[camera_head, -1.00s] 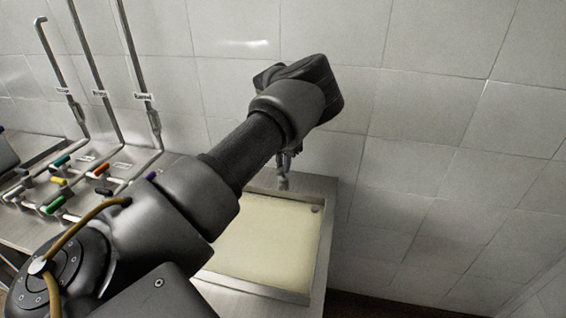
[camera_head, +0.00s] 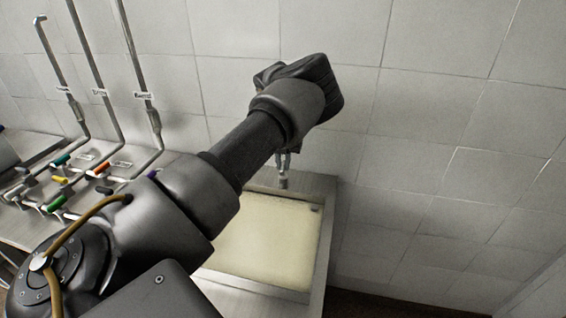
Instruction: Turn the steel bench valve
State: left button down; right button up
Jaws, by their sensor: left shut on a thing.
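My left arm reaches in from the left across the view to the wall above a steel sink. My right gripper is not in view.
The sink's steel rim (camera_head: 327,235) surrounds a pale yellowish surface. On the bench at left are several coloured-handle taps, including a green handle (camera_head: 56,203), and upright steel pipes (camera_head: 136,70). The tiled wall at right is clear.

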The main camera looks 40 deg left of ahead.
aim_at(283, 165)
pick_arm(q)
jog(key=shift+w+r, duration=0.1)
jog(key=c, duration=1.4)
grip_release()
notch_tip(283, 165, up, 11)
jog(key=shift+f+b, duration=0.15)
jog(key=shift+b, duration=0.75)
